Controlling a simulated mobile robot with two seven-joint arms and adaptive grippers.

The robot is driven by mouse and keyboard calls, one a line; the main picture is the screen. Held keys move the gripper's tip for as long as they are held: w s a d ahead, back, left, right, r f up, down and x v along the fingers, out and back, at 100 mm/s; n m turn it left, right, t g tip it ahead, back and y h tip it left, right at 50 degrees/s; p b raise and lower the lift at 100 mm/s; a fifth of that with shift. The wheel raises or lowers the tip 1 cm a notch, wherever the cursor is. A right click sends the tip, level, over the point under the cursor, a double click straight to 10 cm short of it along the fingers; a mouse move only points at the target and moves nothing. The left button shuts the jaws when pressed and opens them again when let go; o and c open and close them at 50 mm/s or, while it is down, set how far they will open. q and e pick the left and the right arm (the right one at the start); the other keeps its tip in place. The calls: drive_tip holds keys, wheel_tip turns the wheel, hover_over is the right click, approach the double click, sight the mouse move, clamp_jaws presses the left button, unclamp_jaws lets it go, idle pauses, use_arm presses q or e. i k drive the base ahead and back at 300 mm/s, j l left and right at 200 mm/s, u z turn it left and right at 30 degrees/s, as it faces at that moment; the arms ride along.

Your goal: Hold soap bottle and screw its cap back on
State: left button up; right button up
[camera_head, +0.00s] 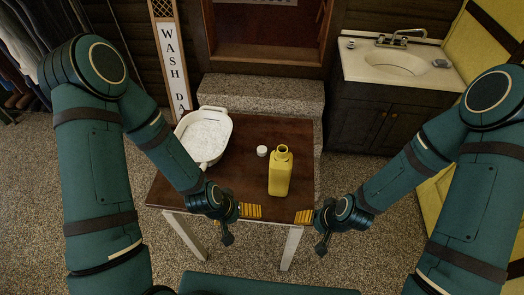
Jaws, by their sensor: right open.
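The yellow soap bottle (280,172) stands upright on the brown table, with its neck open and uncapped. The white cap (262,151) sits on the table just behind and left of the bottle, apart from it. My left gripper (252,210) is near the table's front edge, in front and to the left of the bottle, and holds nothing that I can see. Its finger gap is not clear from this angle. My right gripper (303,217) is open and empty near the table's front right corner, to the right of the bottle. Neither gripper touches the bottle or cap.
A white tub (229,125) with white contents stands at the left on the table (247,180). The tabletop around the cap and right of the bottle is clear. Behind are a stone ledge (270,90) and a sink (398,66) on a dark cabinet.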

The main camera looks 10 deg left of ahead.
sight(281, 159)
drive_tip(key=i+l+z, duration=0.1)
drive_tip(key=z, duration=0.4)
drive_tip(key=i+z, duration=0.25)
drive_tip(key=z, duration=0.2)
